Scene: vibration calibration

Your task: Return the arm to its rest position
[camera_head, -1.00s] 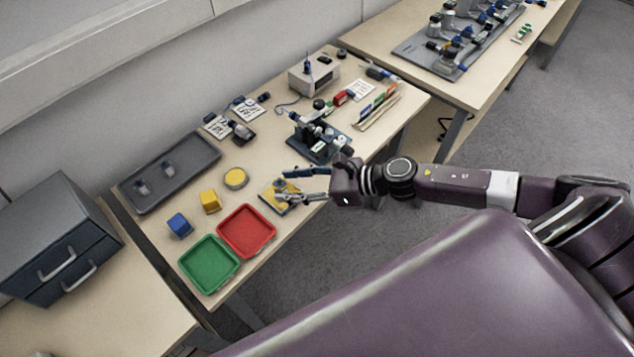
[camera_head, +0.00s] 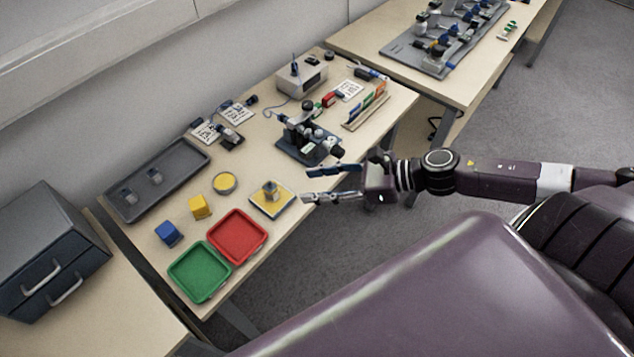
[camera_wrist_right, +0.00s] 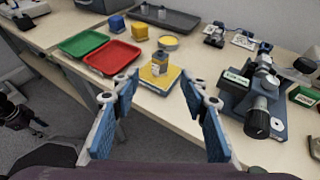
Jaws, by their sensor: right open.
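My right gripper (camera_head: 308,184) is open and empty at the front edge of the table, to the right of a yellow square pad (camera_head: 284,204) with a small metal weight (camera_head: 270,188) standing on it. In the right wrist view its blue-padded fingers (camera_wrist_right: 165,112) are spread wide, with the pad (camera_wrist_right: 150,82) and the weight (camera_wrist_right: 160,62) beyond and between them, not touched. My right arm reaches in from the right. My left gripper is not seen in the head view.
A microscope-like device (camera_head: 307,140) stands behind the right gripper. A red tray (camera_head: 262,252) and a green tray (camera_head: 225,285) lie at the table's front left. Near them are a yellow cube (camera_head: 199,207), a blue cube (camera_head: 167,234) and a grey tray (camera_head: 118,205). Open floor lies right of the table.

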